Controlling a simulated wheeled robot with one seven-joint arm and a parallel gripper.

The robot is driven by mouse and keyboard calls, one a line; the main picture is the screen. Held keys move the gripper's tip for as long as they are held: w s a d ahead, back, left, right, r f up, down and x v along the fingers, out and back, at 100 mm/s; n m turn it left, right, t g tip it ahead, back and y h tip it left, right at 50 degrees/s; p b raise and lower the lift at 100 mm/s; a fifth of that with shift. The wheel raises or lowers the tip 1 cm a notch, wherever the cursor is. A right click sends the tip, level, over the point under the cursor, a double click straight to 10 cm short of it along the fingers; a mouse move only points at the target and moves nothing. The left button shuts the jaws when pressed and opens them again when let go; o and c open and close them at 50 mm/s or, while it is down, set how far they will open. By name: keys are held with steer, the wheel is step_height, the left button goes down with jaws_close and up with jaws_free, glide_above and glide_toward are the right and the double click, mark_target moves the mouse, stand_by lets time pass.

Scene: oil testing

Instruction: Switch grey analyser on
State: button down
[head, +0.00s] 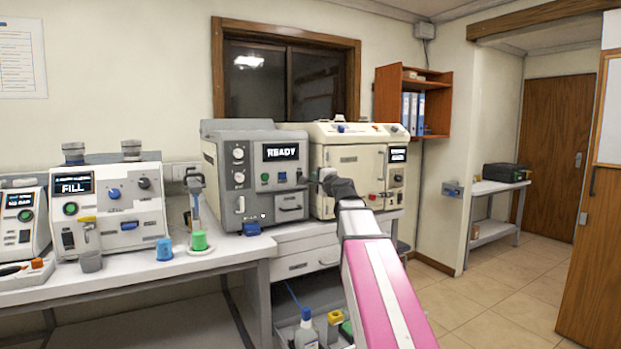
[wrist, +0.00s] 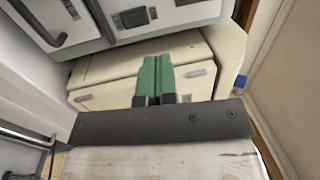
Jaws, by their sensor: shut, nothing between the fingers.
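The grey analyser (head: 223,222) stands on the bench in the middle of the head view, its display (head: 281,152) lit with "READY". My gripper's green fingers (wrist: 158,75) are together and empty in the wrist view. In the head view my arm reaches up to the front of the cream machine, right of the grey analyser; its fingertips cannot be made out there.
The cream machine (head: 350,158) stands close right of the grey analyser. The "FILL" machine (head: 122,207) is to its left, with a blue cup (head: 164,249) and a green-based stand (head: 199,240) between. Below, bottles (head: 306,330) stand on a low shelf. Floor at right is clear.

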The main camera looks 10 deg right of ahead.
steer(key=shift+r+v, duration=0.15)
steer(key=shift+v, duration=0.45)
steer(key=shift+r+v, duration=0.15)
steer(key=shift+v, duration=0.5)
